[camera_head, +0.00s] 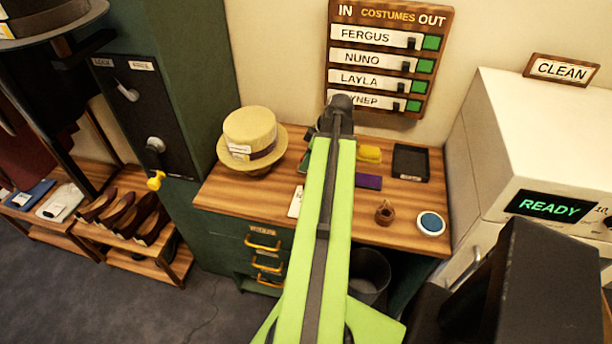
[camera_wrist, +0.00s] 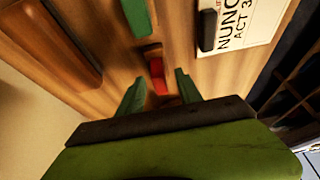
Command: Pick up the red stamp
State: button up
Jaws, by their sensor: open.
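The red stamp (camera_wrist: 158,76) shows in the wrist view as a small red block with a brown end, on the wooden tabletop (camera_wrist: 100,75). My gripper (camera_wrist: 160,91) is open, its two green fingers apart on either side of the near end of the stamp. The stamp lies just beyond and partly between the fingertips. I cannot tell how high the fingers are above the table. In the head view my arm covers this part of the desk (camera_head: 250,205), and the stamp is hidden there.
In the wrist view a green block (camera_wrist: 137,17) lies beyond the stamp, and a NUNO card (camera_wrist: 245,22) lies to the right.

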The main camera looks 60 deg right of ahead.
aim_at(303, 158)
jog(key=shift+w+f, duration=0.1)
jog(key=shift+f, duration=0.15)
jog(key=shift+c, duration=0.3)
grip_shut()
jog(key=shift+r, duration=0.1)
jog(key=shift+r+p, duration=0.2)
jog(key=shift+p, duration=0.25)
jog(key=p+v, duration=0.2)
jog(key=w+p+v, duration=0.1)
jog(key=p+v, duration=0.1)
jog(key=shift+s+a+r+p, duration=0.15)
jog(key=shift+r+p, duration=0.25)
jog(key=shift+r, duration=0.15)
jog(key=s+d+r+p, duration=0.3)
jog(key=s+r+p, duration=0.2)
jog(key=s, duration=0.5)
jog(key=shift+s+r+p, duration=0.2)
jog(key=shift+r+p, duration=0.1)
jog(key=shift+d, duration=0.1)
